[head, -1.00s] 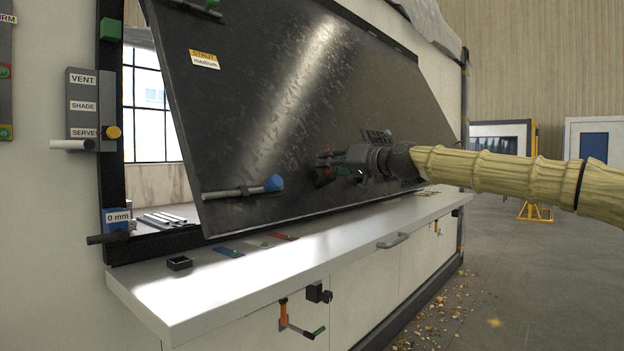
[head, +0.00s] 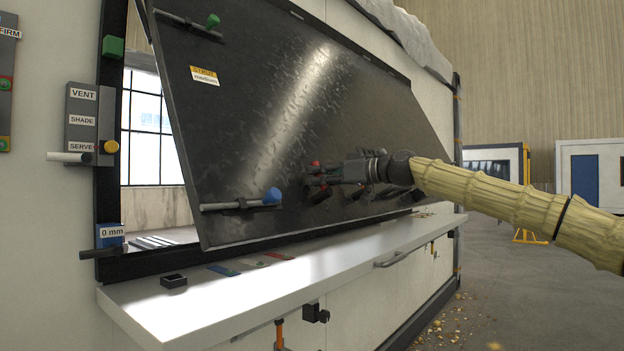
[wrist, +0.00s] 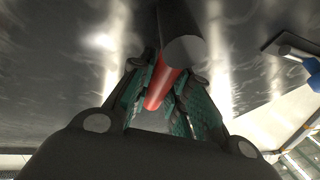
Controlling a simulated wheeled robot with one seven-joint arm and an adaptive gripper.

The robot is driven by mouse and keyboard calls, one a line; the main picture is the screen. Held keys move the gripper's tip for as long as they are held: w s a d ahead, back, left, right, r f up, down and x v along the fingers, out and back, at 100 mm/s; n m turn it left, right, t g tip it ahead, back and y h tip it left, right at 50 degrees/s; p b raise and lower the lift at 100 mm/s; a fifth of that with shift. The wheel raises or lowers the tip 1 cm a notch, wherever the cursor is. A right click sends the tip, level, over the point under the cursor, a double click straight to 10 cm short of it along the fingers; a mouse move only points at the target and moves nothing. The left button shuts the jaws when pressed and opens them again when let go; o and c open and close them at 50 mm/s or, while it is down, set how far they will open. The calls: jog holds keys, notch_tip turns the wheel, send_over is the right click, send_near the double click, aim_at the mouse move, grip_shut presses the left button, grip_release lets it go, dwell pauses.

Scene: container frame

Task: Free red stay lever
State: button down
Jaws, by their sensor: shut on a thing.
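The red stay lever (wrist: 163,88) lies between the green-padded fingers of my gripper (wrist: 165,105) in the wrist view. A dark round bar end (wrist: 185,49) shows just beyond it. In the head view my gripper (head: 310,178) is at the lower middle of the tilted dark panel (head: 270,110), and a bit of the red lever (head: 315,164) shows at the fingertips. My gripper is shut on the lever. Much of the lever and its mount is hidden by the fingers.
A blue-knobbed lever (head: 271,196) is at the panel's lower left, and a green-knobbed one (head: 212,21) at its top left. A white counter (head: 200,310) runs below with a small black box (head: 173,281) and coloured strips. A control box (head: 82,115) stands at left.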

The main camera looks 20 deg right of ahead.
jog(key=shift+a+f, duration=0.1)
jog(key=shift+f, duration=0.25)
jog(key=c, duration=1.5)
grip_release()
jog(key=shift+o, duration=0.9)
jog(key=shift+r, duration=0.2)
jog(key=v, duration=1.2)
